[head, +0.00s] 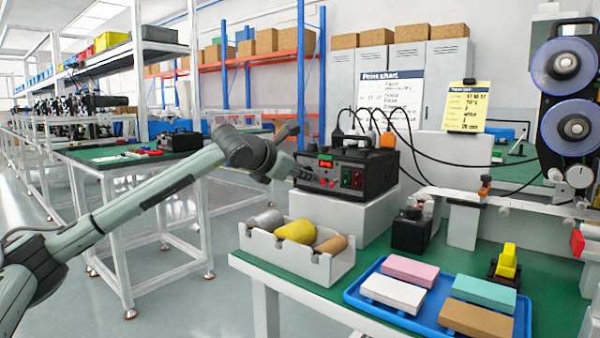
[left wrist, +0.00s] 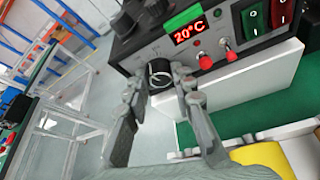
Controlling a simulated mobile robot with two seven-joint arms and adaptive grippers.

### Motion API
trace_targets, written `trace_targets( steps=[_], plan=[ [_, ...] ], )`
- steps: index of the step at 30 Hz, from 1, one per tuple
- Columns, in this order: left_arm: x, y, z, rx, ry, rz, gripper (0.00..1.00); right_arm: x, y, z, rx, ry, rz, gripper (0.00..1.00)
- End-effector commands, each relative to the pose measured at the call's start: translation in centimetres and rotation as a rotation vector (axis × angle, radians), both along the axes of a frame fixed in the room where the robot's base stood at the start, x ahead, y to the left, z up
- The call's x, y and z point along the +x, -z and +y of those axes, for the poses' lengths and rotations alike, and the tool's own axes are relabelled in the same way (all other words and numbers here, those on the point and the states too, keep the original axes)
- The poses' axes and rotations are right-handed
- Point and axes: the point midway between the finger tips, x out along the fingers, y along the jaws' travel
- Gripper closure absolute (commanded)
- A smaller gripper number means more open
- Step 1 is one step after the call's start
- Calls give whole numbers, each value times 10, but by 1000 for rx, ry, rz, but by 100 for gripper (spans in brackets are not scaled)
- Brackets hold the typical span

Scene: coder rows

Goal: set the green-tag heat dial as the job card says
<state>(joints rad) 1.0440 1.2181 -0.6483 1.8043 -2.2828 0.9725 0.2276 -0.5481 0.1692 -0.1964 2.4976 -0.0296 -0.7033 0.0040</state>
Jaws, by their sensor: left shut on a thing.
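The black heater control box (head: 352,170) stands on a white block at the table's back left. In the left wrist view its front carries a green tag (left wrist: 183,19), a red display (left wrist: 188,33) reading 20°C and a round black dial (left wrist: 160,72) with a white pointer mark. My left gripper (left wrist: 160,84) has one finger on each side of this dial and is shut on it. In the head view the arm hides the dial. The yellow job card (head: 468,107) hangs at the back; its small print is hard to read. My right gripper is out of view.
Red toggles (left wrist: 230,50) and green and red rocker switches (head: 351,179) sit right of the dial. A white bin (head: 290,263) with rolls stands in front of the box. A blue tray (head: 425,318) with coloured blocks lies at the front right. Cables (head: 405,130) loop behind the box.

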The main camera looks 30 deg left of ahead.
Motion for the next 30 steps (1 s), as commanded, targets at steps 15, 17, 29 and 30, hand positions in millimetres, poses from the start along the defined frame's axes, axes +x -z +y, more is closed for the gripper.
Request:
trace_targets(
  steps=[15,17,29,30],
  plan=[
    [-10,-2,0,1,-1,3,67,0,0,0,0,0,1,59],
    [-19,-6,0,3,-1,3,67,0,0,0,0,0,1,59],
    [-94,-34,-4,5,-3,5,67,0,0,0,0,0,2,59],
    [-99,-36,-5,3,-3,5,67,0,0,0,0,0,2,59]
  ],
)
